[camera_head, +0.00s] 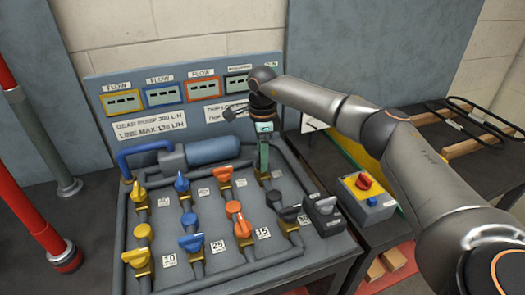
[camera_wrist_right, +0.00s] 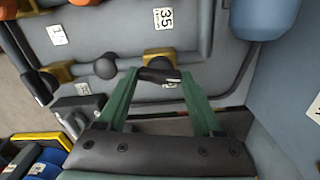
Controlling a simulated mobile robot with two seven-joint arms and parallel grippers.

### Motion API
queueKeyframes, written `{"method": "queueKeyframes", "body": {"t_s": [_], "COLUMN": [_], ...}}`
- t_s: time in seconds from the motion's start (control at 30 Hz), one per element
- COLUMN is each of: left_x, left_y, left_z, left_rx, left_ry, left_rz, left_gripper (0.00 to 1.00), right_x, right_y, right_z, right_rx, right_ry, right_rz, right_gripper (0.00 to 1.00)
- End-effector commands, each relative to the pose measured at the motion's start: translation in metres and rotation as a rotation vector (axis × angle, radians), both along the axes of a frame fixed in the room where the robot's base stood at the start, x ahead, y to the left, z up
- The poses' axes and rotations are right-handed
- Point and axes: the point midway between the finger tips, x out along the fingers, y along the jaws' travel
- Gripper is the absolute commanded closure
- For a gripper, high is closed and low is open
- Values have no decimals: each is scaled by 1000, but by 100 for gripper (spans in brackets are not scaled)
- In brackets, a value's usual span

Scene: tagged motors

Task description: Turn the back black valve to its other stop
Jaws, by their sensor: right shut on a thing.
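The back black valve is mostly hidden behind my right gripper (camera_head: 264,172) in the head view. In the right wrist view its dark handle (camera_wrist_right: 158,76) lies between the green fingertips of the gripper (camera_wrist_right: 158,78), beside a brass-coloured body and a tag reading 35. The gripper points down and is shut on this handle. The handle's exact angle is hard to tell. The front black valve (camera_head: 289,214) sits nearer on the same panel, apart from the gripper. My left gripper is not in view.
Yellow (camera_head: 138,258), blue (camera_head: 191,243) and orange (camera_head: 239,221) valves stand left on the panel. A blue cylinder (camera_head: 212,151) lies behind them. A grey switch box (camera_head: 325,214) and a box with a red knob (camera_head: 364,197) stand to the right, below my right arm.

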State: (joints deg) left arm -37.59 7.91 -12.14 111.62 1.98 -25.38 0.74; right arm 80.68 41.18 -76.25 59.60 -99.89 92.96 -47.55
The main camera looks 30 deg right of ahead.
Motion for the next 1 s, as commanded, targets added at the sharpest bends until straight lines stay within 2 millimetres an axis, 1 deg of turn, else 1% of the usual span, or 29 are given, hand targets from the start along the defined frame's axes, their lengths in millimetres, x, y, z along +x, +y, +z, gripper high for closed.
{"method": "queueKeyframes", "body": {"t_s": [0.03,0.1,0.37,1.0], "left_x": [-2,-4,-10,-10], "left_y": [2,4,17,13], "left_z": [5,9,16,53], "left_rx": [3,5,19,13], "left_ry": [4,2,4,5], "left_rz": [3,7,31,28], "left_gripper": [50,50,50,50], "right_x": [0,0,0,0], "right_y": [1,1,1,1], "right_z": [4,4,4,3], "right_rx": [2,2,2,2], "right_ry": [2,2,2,1], "right_rz": [-41,-105,-352,-958], "right_gripper": [88,88,88,88]}}
